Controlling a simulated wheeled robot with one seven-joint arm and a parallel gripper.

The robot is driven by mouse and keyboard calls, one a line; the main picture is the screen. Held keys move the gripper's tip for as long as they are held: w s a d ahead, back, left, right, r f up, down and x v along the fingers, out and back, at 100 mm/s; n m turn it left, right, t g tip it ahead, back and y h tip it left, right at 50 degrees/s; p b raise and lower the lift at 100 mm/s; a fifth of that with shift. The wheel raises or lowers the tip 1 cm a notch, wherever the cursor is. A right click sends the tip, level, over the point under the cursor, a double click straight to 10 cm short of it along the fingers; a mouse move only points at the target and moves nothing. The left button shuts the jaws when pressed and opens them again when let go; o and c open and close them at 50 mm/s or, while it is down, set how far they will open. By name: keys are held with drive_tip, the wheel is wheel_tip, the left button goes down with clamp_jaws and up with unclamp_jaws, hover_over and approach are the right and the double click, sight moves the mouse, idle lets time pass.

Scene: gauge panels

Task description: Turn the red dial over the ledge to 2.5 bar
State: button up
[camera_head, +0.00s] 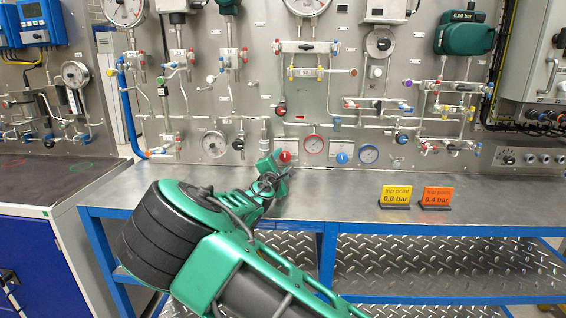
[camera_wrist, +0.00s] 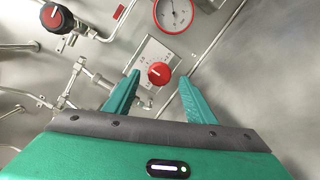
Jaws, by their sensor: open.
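The red dial (camera_head: 285,156) is a small round knob on a pale scale plate, low on the panel just above the steel ledge (camera_head: 340,184). In the wrist view the red dial (camera_wrist: 159,73) sits between my two green fingertips, with the panel behind it. My gripper (camera_wrist: 160,80) is open and points at the panel; I cannot tell whether either finger touches the dial. In the head view my gripper (camera_head: 274,170) partly hides the dial's left side. The red-rimmed gauge (camera_head: 313,144) is right of the dial; it also shows in the wrist view (camera_wrist: 173,14). Its reading is too small to tell.
A blue dial (camera_head: 342,158) and blue-rimmed gauge (camera_head: 368,153) are further right. A red-and-black knob (camera_wrist: 56,17) and pipe fittings (camera_wrist: 76,80) are left of my fingers. A yellow card (camera_head: 395,196) and an orange card (camera_head: 437,197) stand on the ledge, which is otherwise mostly clear.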

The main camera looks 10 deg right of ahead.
sight(285, 158)
drive_tip(key=shift+x, duration=1.55)
drive_tip(key=shift+d, duration=0.1)
drive_tip(key=c, duration=1)
